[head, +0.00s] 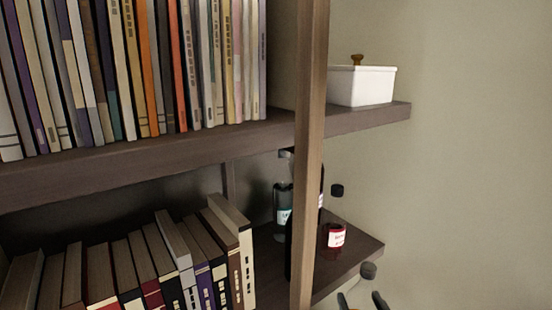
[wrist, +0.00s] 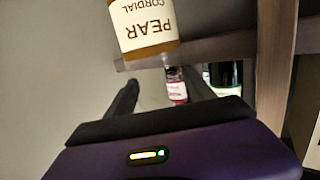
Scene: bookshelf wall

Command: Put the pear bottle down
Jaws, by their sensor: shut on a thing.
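The pear bottle (wrist: 143,28) fills the top of the wrist view, with amber contents and a cream label whose "PEAR CORDIAL" print appears upside down in that picture. My gripper (wrist: 162,82) is shut on it; the exact contact is unclear. In the head view, the dark fingertips of my gripper (head: 361,298) show at the bottom edge, just off the lower shelf's right front corner. A dark round cap (head: 368,270) shows just above them; I cannot tell whether it belongs to the pear bottle. The rest of the bottle is not visible there.
The lower shelf (head: 355,247) holds a red bottle (head: 334,236), a teal-labelled bottle (head: 283,210) and a dark bottle partly behind the wooden upright (head: 309,150). Books (head: 150,265) fill its left. A white lidded box (head: 362,86) stands on the upper shelf.

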